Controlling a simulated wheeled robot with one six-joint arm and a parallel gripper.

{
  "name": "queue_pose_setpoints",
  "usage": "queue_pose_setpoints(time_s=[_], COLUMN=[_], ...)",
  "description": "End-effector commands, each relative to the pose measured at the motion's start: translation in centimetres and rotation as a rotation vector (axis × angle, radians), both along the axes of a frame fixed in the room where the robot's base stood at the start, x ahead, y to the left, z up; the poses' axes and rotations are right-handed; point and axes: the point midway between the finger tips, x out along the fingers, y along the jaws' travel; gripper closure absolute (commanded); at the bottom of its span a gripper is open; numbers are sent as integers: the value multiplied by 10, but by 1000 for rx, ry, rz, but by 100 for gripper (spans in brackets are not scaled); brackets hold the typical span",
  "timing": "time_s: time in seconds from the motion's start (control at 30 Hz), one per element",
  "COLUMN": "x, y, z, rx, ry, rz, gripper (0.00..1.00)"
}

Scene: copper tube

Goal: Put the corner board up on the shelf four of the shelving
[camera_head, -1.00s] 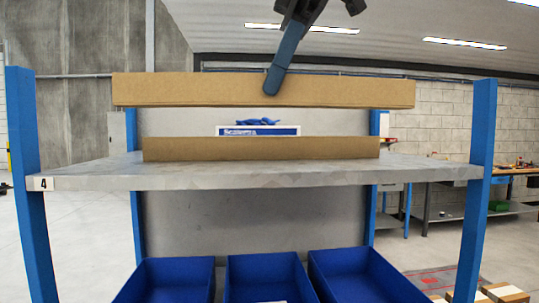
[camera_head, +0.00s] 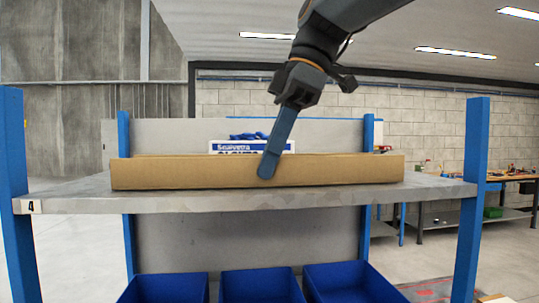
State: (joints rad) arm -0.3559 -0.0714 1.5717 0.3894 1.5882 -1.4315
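The corner board (camera_head: 180,173) is a long brown cardboard piece. It lies level across shelf four (camera_head: 370,197), near the front edge, between the blue posts. Its lower edge is at or just above the shelf surface; I cannot tell if it touches. My gripper (camera_head: 268,165) reaches down from above, with one blue finger against the board's front face near its middle. The other finger is hidden behind the board. A second brown board that lay on the shelf is now hidden behind the front one. The shelf carries a "4" label at its left end.
Blue uprights (camera_head: 472,190) stand at both sides of the shelving. A blue-and-white box (camera_head: 225,146) with blue items on top shows behind the board. Several blue bins (camera_head: 165,289) sit below. A workbench (camera_head: 460,220) stands at the back right.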

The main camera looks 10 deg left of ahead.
Motion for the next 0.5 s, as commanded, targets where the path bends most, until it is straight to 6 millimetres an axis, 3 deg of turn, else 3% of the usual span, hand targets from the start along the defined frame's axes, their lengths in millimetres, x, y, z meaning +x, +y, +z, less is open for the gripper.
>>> queue_pose_setpoints(time_s=[0.3,0.43,0.5], x=[0,0,0], y=[0,0,0], z=[-3,-3,-3], rx=[0,0,0], ry=[0,0,0], rz=[0,0,0], gripper=[100,79,78])
